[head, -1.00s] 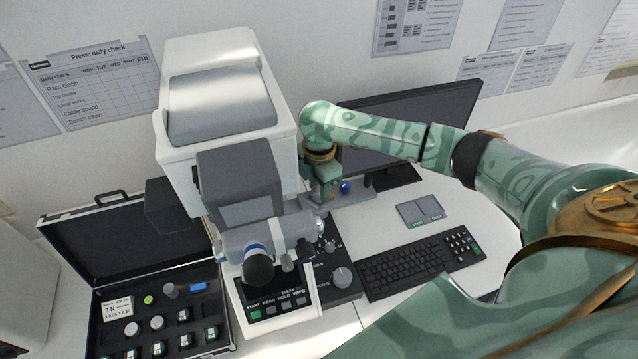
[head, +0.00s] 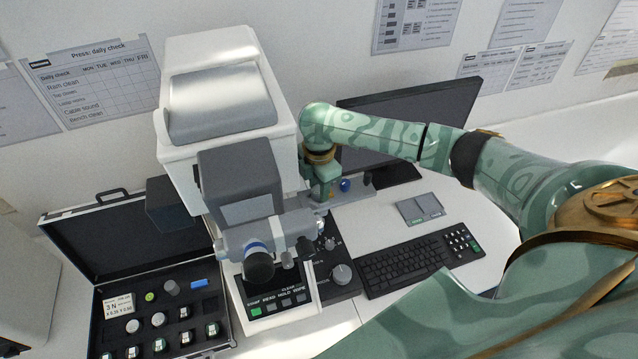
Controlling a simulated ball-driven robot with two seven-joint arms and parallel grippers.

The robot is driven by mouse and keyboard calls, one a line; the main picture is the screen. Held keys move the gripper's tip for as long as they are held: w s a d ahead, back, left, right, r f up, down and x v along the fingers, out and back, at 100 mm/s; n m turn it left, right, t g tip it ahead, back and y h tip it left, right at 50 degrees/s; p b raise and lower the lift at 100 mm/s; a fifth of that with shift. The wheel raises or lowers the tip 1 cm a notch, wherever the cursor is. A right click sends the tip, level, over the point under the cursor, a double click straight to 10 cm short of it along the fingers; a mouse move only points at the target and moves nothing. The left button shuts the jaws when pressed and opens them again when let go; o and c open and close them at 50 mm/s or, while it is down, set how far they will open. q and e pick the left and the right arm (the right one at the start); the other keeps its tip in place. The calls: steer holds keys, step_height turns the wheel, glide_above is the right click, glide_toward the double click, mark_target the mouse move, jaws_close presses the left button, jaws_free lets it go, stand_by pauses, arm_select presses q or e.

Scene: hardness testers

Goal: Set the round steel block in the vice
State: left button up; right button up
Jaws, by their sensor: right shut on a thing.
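I cannot clearly pick out the round steel block or the vice; the turret covers the space in front of the tester column. My left gripper is not in view.
An open black case (head: 98,340) with round pieces and small bottles lies at the lower left. A control panel with a knob (head: 342,274), a keyboard (head: 418,264), a small two-part pad (head: 420,208) and a monitor (head: 425,115) stand at the right.

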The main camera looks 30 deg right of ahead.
steer(key=shift+f, duration=0.2)
steer(key=o, duration=1.2)
step_height(320, 180, up, 16)
steer(key=shift+r+p, duration=0.1)
steer(key=shift+p, duration=1.05)
